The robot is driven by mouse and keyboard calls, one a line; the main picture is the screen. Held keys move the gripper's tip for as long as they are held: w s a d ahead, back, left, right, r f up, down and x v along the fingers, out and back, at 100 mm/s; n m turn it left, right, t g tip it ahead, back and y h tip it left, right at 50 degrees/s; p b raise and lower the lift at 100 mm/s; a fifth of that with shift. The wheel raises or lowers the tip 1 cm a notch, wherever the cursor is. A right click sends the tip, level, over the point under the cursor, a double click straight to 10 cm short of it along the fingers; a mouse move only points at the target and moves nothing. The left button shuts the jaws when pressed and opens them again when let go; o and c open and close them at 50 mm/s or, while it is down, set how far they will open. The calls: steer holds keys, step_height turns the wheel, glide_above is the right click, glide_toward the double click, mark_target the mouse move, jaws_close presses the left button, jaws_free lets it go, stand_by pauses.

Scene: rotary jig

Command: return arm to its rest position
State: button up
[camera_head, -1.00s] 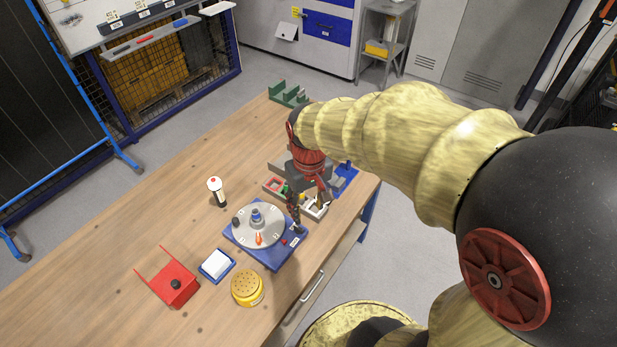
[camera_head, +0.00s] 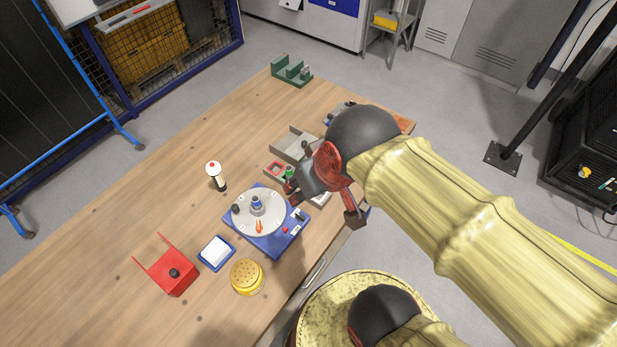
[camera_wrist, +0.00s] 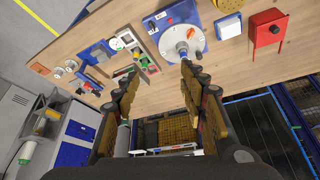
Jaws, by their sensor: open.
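My gripper (camera_head: 325,208) is open and hangs above the right side of the table, to the right of the rotary jig. Its two fingers are spread apart with nothing between them. In the wrist view the open fingers (camera_wrist: 161,72) reach up the picture, apart from the table things. The rotary jig has a blue base (camera_head: 272,246) and a round grey disc (camera_head: 246,222) with a blue-grey hub and an orange pointer. The jig's disc also shows in the wrist view (camera_wrist: 172,42). My arm hides part of the table's right end.
Near the jig stand a red bracket (camera_head: 172,281), a white block (camera_head: 215,250) on a blue tray, a yellow round container (camera_head: 247,277) and a white bottle (camera_head: 216,177). A grey tray (camera_head: 293,143) and green holder (camera_head: 291,72) are farther back. The table's left part is clear.

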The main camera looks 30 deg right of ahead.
steer(key=shift+a+r, duration=0.2)
steer(key=shift+r, duration=0.3)
steer(key=shift+s+a+r, duration=0.1)
steer(key=shift+a+r, duration=0.05)
steer(key=shift+a, duration=0.05)
stand_by(1.0)
